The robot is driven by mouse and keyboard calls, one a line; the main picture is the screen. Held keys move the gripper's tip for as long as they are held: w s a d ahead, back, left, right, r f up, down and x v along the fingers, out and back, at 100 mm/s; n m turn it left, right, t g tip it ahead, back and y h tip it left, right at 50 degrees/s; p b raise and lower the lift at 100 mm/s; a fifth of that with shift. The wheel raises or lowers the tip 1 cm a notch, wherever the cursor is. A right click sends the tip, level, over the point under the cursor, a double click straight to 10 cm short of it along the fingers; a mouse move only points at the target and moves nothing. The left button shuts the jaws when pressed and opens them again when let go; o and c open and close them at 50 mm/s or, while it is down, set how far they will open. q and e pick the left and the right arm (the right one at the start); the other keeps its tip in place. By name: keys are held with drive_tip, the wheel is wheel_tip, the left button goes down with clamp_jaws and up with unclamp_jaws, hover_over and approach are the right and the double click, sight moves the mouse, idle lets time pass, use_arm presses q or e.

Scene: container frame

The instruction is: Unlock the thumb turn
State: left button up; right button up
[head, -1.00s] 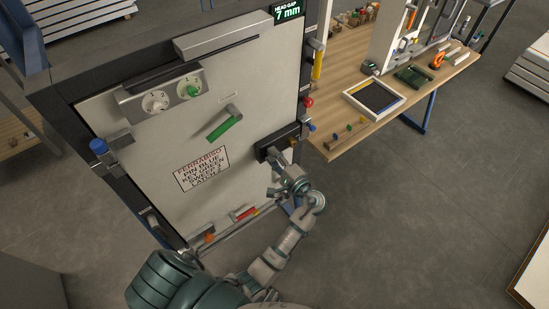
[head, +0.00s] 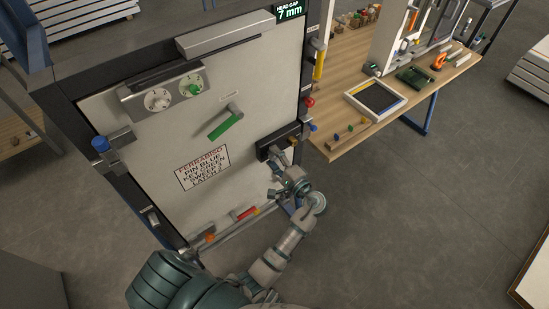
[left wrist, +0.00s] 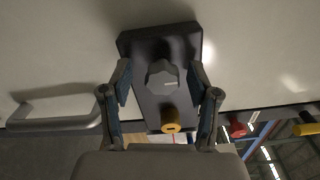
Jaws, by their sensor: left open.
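The thumb turn (left wrist: 163,76) is a grey, faceted knob on a dark lock plate (left wrist: 138,50) on the pale door. A brass cylinder (left wrist: 171,121) sticks out below it in the left wrist view. My left gripper (left wrist: 160,70) is open, with one finger on each side of the thumb turn and gaps showing between fingers and knob. In the head view the lock plate (head: 268,150) is at the door's right edge, and my left gripper (head: 281,157) is in front of it, hiding the knob. My right gripper is not in view.
The door panel (head: 150,130) carries two numbered dials (head: 172,94), a green lever (head: 225,126) and a printed sign (head: 203,168). A grey handle (left wrist: 55,115) is left of the fingers in the wrist view. A wooden workbench (head: 345,148) with several items stands at right.

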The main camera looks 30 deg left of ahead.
use_arm(q)
drive_tip(key=v, duration=1.2)
drive_tip(key=shift+f, duration=0.15)
wheel_tip(320, 180, down, 17)
drive_tip(key=w+m+t+h, duration=0.1)
drive_tip(key=m+t+h, duration=0.15)
drive_tip(key=h, duration=0.25)
drive_tip(key=s+f+m+g+h, duration=0.1)
drive_tip(key=s+f+g+h, duration=0.35)
drive_tip(key=f, duration=1.45)
drive_tip(key=s+a+f+n+g+h, duration=0.1)
drive_tip(key=s+f+n+h, duration=0.1)
drive_tip(key=s+f, duration=0.4)
drive_tip(key=s+a+f+n+g+h, duration=0.1)
drive_tip(key=s+f+n+h, duration=0.2)
drive_tip(key=s+f, duration=0.4)
drive_tip(key=s+a+f+n+g+h, duration=0.1)
drive_tip(key=s+f, duration=0.6)
drive_tip(key=s, duration=0.9)
drive_tip(key=shift+n+h, duration=0.65)
drive_tip(key=shift+n, duration=0.3)
